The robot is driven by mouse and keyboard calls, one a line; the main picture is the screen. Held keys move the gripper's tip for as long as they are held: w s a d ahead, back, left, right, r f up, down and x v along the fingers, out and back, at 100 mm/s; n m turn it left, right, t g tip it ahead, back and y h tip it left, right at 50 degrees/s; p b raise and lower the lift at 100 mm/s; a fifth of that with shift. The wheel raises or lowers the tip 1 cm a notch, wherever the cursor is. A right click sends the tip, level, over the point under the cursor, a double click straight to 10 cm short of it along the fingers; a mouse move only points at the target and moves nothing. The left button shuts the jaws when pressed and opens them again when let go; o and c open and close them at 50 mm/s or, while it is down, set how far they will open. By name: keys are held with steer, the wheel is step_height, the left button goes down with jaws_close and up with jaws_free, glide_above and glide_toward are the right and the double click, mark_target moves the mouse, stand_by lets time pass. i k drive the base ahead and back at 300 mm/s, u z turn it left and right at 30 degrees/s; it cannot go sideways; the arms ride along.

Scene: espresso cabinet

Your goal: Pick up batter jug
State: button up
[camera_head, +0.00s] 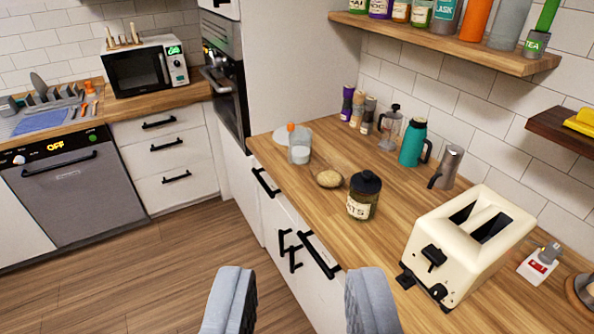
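No vessel is legibly marked as the batter jug. A clear bottle with an orange cap and white contents (299,150) stands upright at the counter's far left end. A teal jug with a dark handle (411,146) and a grey metal jug with a black handle (449,166) stand upright near the tiled wall. I cannot tell for sure which is the batter jug. My gripper (301,300) is open and empty at the bottom of the view, its two grey fingers wide apart. It is in front of the counter and apart from all these vessels.
A cream toaster (462,250) stands on the wooden counter (290,175) at right. A french press (389,128) stands behind. A shelf (450,45) overhangs the back. The floor at left is clear.

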mark_target(299, 150)
steer(key=u, duration=0.9)
steer(key=i, duration=1.6)
steer(key=z, duration=0.4)
steer(key=i, duration=1.05)
steer(key=z, duration=0.75)
